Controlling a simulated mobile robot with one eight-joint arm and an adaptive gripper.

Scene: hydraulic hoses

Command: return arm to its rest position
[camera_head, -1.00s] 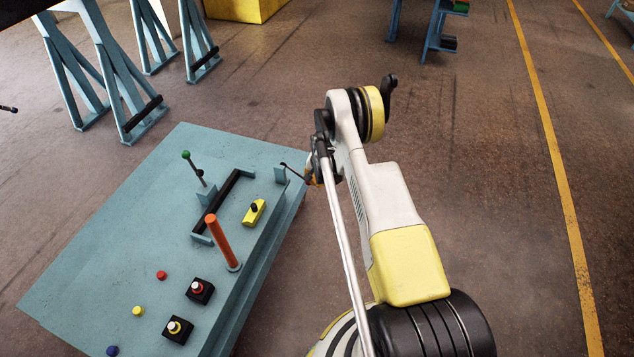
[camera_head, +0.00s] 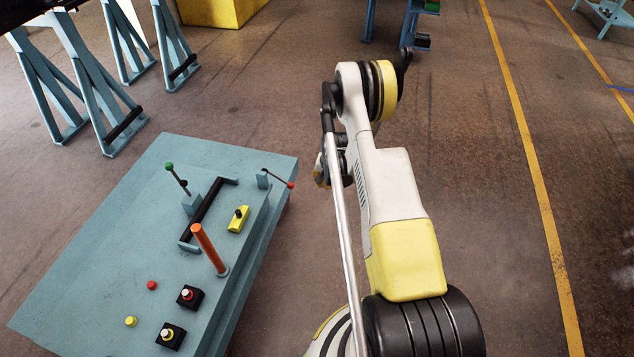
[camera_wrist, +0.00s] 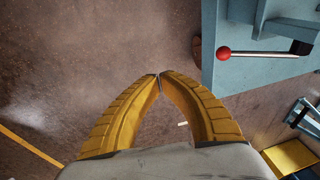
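My gripper (camera_wrist: 159,76) shows in the wrist view as two yellow ribbed fingers with their tips together and nothing between them. It hangs over bare floor, beside the corner of the blue panel table and apart from it. A lever with a red knob (camera_wrist: 224,53) stands out from the table's edge to the right of the fingertips. The same red-knobbed lever (camera_head: 290,185) shows in the head view at the table's far right corner, apart from my arm.
The blue table (camera_head: 110,215) carries an orange upright handle (camera_head: 208,249), a black bar, a green-tipped lever (camera_head: 176,178), a yellow switch (camera_head: 238,219) and several buttons. Blue trestles (camera_head: 95,90) stand at the back left. The floor to the right, with yellow lines (camera_head: 535,180), is clear.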

